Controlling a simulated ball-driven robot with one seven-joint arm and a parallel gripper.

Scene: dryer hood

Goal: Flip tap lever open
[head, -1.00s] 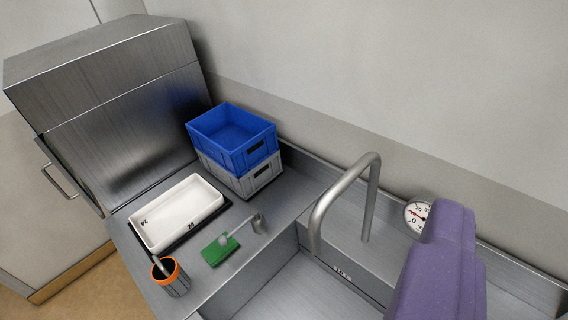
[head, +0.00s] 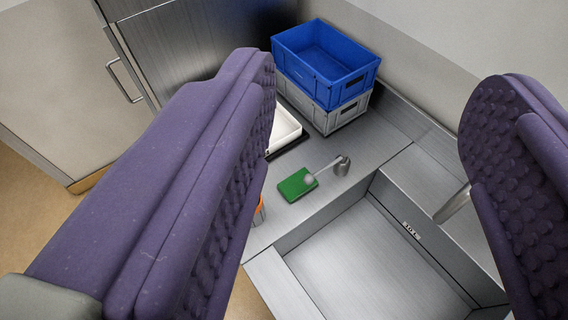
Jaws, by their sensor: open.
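The tap lever (head: 325,173) is a thin grey rod with a ball knob at its left end and a round metal base at its right. It lies low over the counter beside the sink basin, its knob over a green pad. My gripper (head: 372,85) is open, with two purple, bumpy fingers wide apart. In the picture the lever shows between the fingers, and nothing is held. A grey pipe (head: 455,205), the tap spout, rises from the sink's right side. The right finger hides its upper part.
The green pad (head: 293,187) lies on the counter. A blue crate (head: 349,88) sits on a grey crate (head: 350,115) behind it. A white tray (head: 286,128) and an orange-rimmed cup (head: 260,212) are partly hidden by the left finger. The sink basin (head: 360,262) looks empty.

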